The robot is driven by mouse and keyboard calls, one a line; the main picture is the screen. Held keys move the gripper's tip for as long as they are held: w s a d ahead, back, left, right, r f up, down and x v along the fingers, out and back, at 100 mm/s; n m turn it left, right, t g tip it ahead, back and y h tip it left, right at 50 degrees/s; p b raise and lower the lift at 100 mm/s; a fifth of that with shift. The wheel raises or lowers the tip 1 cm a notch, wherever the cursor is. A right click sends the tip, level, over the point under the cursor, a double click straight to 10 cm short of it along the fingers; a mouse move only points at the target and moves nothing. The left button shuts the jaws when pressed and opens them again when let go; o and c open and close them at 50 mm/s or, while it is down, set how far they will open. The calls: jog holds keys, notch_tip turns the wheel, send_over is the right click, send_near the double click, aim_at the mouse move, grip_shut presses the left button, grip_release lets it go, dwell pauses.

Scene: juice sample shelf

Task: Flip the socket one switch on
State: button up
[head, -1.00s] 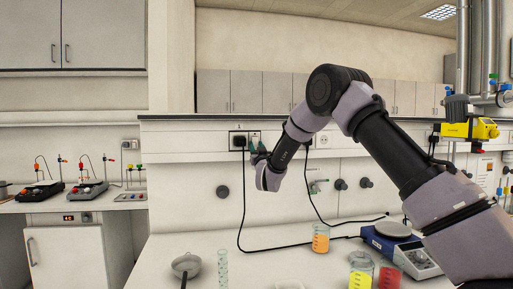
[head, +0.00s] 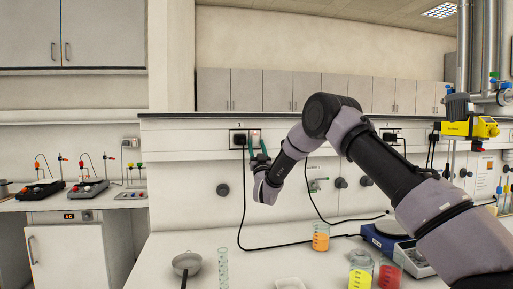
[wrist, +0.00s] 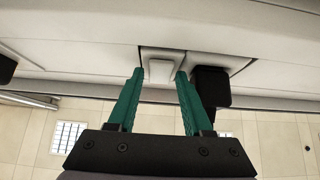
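The socket with a black plug (head: 239,141) sits on the wall panel left of centre in the head view. The pale switch plate (head: 255,132) is just right of it. My gripper (head: 257,147) is raised in front of the switch with its teal fingers pointing up. In the wrist view, the white switch (wrist: 160,71) shows between the tips of my open gripper (wrist: 158,75), and the black plug (wrist: 211,88) is just right of the right fingertip. Nothing is between the fingers. I cannot tell whether the fingertips touch the panel.
A black cable (head: 242,205) hangs from the plug to the bench. A second plug (head: 389,137) is farther right.

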jog(key=v, duration=1.1)
